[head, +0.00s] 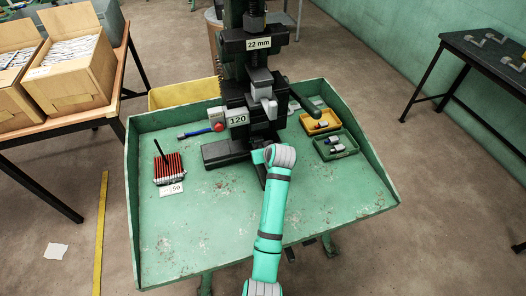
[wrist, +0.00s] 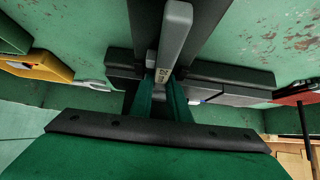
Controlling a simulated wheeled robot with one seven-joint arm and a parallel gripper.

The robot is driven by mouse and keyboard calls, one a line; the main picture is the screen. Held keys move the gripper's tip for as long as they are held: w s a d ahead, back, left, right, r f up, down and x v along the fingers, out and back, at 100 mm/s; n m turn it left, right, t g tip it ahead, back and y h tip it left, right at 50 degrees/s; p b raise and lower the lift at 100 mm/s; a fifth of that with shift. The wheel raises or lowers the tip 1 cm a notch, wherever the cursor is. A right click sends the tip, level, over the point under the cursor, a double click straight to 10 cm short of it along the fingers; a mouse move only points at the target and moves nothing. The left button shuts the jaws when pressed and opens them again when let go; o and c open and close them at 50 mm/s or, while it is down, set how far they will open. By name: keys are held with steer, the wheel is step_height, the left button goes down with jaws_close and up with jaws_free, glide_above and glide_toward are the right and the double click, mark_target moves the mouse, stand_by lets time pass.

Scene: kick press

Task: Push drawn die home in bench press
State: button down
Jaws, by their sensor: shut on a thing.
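The bench press (head: 258,75) stands at the back of a green tray bench, with a "22 mm" plate high on it and a "120" plate lower down. My gripper is hidden behind my wrist at the press front in the head view. In the wrist view its green fingers (wrist: 161,92) are closed around the end of a small grey piece with dark marks (wrist: 163,75), which looks like the die. A longer light grey bar (wrist: 174,35) runs just beyond the fingertips. How far in the die sits cannot be told.
Red rods (head: 168,168) and a blue-handled tool (head: 195,133) lie on the left. The tray's front (head: 205,225) is clear.

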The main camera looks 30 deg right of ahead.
steer(key=shift+w+d+r, duration=0.1)
steer(key=shift+w, duration=0.15)
stand_by(0.4)
steer(key=c, duration=1.6)
jaws_free()
steer(key=shift+s, duration=0.1)
steer(key=shift+v, duration=3.45)
